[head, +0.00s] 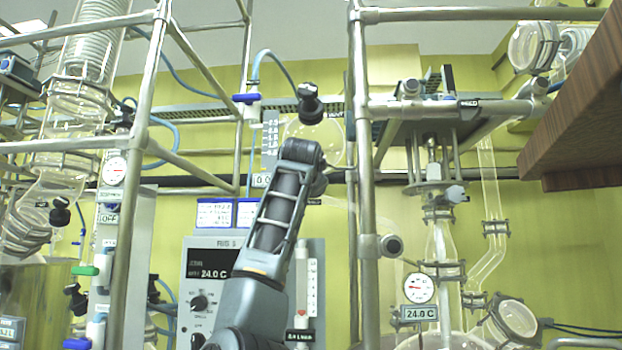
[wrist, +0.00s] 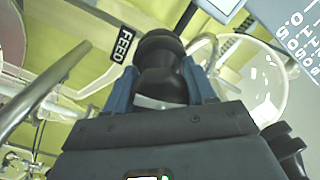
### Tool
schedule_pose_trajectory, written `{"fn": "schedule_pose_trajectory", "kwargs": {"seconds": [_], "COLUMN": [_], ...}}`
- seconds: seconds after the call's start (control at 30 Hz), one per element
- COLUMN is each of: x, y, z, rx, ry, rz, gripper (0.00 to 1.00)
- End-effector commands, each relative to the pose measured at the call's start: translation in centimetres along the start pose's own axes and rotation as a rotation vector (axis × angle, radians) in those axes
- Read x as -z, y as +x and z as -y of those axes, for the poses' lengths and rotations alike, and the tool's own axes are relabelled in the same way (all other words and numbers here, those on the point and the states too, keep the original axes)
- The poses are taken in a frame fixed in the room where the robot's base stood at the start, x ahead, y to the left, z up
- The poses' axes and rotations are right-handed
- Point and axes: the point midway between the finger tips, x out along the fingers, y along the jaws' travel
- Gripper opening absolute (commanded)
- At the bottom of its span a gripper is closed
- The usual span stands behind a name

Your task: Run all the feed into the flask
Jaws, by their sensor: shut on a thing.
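In the wrist view my gripper (wrist: 162,85) has its two blue fingers on either side of a black knob (wrist: 160,52) and is shut on it. A black tag reading FEED (wrist: 122,45) sits just left of the knob. Behind it is a round clear glass vessel (wrist: 262,85). In the head view my arm reaches up in front of this glass vessel (head: 334,135), and its links hide the gripper and the held knob. A round glass flask (head: 512,322) shows at the lower right; I cannot tell whether it is the task's flask. I see no clear liquid level.
Metal frame posts (head: 362,200) stand close right of my arm. A wooden shelf (head: 580,105) juts in at the right.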

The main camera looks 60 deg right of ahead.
Motion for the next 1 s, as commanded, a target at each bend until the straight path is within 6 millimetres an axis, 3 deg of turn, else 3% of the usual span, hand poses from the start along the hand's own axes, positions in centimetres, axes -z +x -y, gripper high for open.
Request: {"fn": "schedule_pose_trajectory", "kwargs": {"seconds": [1.0], "x": [-0.4], "y": [0.11], "z": [-0.07], "rx": [-0.011], "ry": [0.963], "rz": [0.007], "gripper": [0.23]}}
